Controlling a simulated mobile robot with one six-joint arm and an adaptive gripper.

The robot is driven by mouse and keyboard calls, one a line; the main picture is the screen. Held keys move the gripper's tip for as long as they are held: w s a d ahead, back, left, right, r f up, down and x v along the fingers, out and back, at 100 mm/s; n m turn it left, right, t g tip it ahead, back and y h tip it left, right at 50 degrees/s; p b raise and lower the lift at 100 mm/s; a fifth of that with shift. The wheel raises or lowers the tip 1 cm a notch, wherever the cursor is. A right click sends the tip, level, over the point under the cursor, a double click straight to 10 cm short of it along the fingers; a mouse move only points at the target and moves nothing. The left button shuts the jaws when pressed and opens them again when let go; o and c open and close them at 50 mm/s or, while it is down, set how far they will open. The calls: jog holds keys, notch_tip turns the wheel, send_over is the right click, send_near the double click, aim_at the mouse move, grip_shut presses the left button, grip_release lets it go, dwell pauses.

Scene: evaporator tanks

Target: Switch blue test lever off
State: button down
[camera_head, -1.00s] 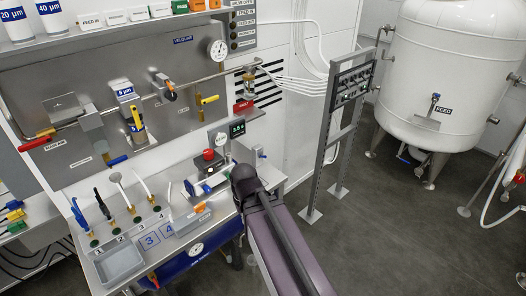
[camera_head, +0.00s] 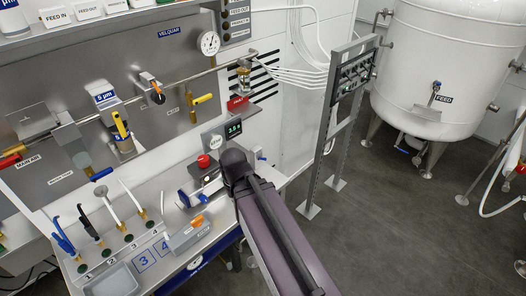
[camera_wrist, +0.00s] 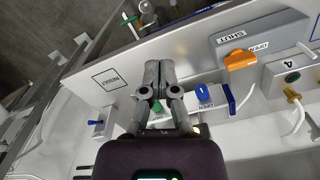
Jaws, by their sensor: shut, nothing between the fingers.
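In the wrist view my gripper (camera_wrist: 158,68) is shut and empty, its fingertips together over the grey bench unit. A blue knob (camera_wrist: 203,92) is on that unit just right of the fingers, beside an OPEN label. A blue lever end (camera_wrist: 230,99) is at the unit's right edge. A small blue handle (camera_wrist: 98,126) is at the left on the pale panel. I cannot tell which is the test lever. In the head view a blue handle (camera_head: 262,155) shows right of my arm, and a blue part (camera_head: 184,198) sits on the bench unit; my arm hides the gripper there.
An orange handle (camera_wrist: 239,59) with a SHUT label stands right of the fingers. A red button (camera_head: 204,161) and green display (camera_head: 234,128) are behind the bench unit.

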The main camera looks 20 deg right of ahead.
jog(key=shift+a, duration=0.3)
jog(key=shift+w, duration=0.15)
jog(key=w+d+r+n+t+p, duration=0.2)
jog(key=w+d, duration=0.7)
jog(key=w, duration=0.3)
jog(key=w+d+r+n+t+p, duration=0.1)
jog(key=w+d+r+n+p, duration=0.1)
jog(key=w+d, duration=0.8)
jog(key=shift+w+r+n+t+p, duration=0.3)
jog(key=shift+w+r+n+t, duration=0.1)
jog(key=shift+w+r+n, duration=0.45)
jog(key=shift+f, duration=0.15)
jog(key=b, duration=1)
send_over(261, 158)
jog(key=a, duration=0.1)
jog(key=f, duration=0.9)
jog(key=shift+w+a+f, duration=0.15)
jog(key=shift+w+f, duration=0.1)
jog(key=shift+w, duration=0.05)
jog(key=shift+s+d+f+b, duration=0.25)
jog(key=shift+f+b, duration=0.25)
jog(key=shift+s+d+f+b, duration=0.2)
jog(key=shift+s+f+b, duration=0.05)
jog(key=shift+f+b, duration=0.3)
jog(key=shift+s+d+f+b, duration=0.25)
jog(key=shift+f+b, duration=0.2)
jog(key=shift+f, duration=0.05)
